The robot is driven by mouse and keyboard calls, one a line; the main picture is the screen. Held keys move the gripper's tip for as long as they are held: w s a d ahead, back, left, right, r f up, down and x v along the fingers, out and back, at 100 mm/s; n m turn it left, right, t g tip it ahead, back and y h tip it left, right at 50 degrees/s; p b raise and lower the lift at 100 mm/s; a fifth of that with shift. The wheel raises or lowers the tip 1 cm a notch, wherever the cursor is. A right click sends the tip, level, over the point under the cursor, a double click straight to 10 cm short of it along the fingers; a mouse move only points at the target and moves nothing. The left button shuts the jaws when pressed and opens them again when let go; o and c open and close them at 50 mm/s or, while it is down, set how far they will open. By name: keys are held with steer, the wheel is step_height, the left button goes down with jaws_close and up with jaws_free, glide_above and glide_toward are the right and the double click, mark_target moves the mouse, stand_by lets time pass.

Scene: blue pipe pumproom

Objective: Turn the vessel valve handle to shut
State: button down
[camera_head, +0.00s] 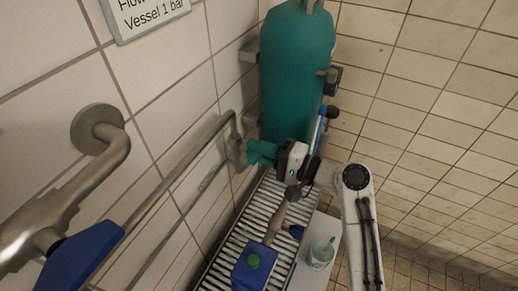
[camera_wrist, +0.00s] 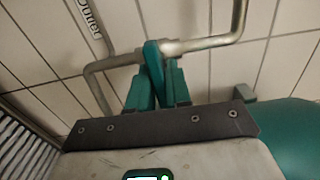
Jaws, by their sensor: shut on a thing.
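The vessel valve handle (camera_wrist: 152,53) is a teal lever on a metal pipe valve (camera_wrist: 172,47) at top centre of the wrist view. My gripper (camera_wrist: 160,82) has its teal fingers on both sides of the lever and is shut on it. In the head view my gripper (camera_head: 259,152) reaches left to the valve (camera_head: 238,152) on the wall pipe, and the handle there is hidden by the fingers. The large teal vessel (camera_head: 298,75) stands just behind and above my gripper.
A ribbed grey surface (camera_head: 236,236) lies below the pipe. A blue lever (camera_head: 82,254) is on the thick left pipe. A sign (camera_head: 150,14) hangs on the tiled wall.

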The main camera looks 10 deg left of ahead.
steer(key=c, duration=1.2)
jaws_free()
steer(key=shift+o, duration=0.2)
steer(key=shift+d, duration=0.15)
steer(key=b+v, duration=0.3)
steer(key=v, duration=0.7)
steer(key=shift+d, duration=0.3)
steer(key=shift+s, duration=0.1)
